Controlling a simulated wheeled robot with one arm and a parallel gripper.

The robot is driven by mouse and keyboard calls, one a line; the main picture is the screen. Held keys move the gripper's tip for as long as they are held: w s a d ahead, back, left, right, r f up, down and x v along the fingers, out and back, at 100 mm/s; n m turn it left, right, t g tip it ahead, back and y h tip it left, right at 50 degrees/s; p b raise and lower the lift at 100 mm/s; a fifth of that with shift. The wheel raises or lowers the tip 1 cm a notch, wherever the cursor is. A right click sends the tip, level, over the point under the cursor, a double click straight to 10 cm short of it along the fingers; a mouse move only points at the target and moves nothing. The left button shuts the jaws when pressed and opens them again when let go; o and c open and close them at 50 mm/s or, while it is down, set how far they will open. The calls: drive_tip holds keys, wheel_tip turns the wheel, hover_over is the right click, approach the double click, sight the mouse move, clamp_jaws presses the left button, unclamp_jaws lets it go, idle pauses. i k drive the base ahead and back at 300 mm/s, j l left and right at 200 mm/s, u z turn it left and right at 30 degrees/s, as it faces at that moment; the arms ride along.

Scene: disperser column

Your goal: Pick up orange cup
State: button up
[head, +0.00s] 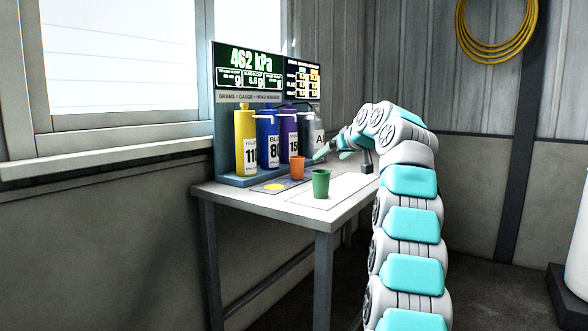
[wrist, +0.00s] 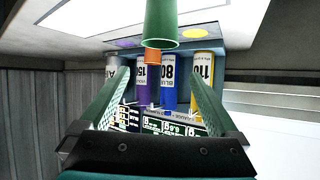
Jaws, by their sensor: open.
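The orange cup (head: 297,167) stands upright on the table, in front of the bottles. The green cup (head: 321,183) stands to its right and nearer the table's front edge. My gripper (head: 322,153) is up and to the right of the orange cup in the head view, apart from it. In the wrist view, which appears upside down, my gripper (wrist: 158,75) is open with nothing held. There the green cup (wrist: 160,24) hides much of the orange cup (wrist: 152,57), whose rim side shows between the fingers' directions.
A yellow bottle (head: 246,142), a blue bottle (head: 267,142), a purple bottle (head: 290,135) and a grey bottle (head: 313,133) line the rack under a display board (head: 250,62). A yellow disc (head: 273,187) lies on the table (head: 262,202). The table's right part is clear.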

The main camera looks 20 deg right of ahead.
sight(296, 163)
drive_tip(key=i+j, duration=0.1)
drive_tip(key=i, duration=0.75)
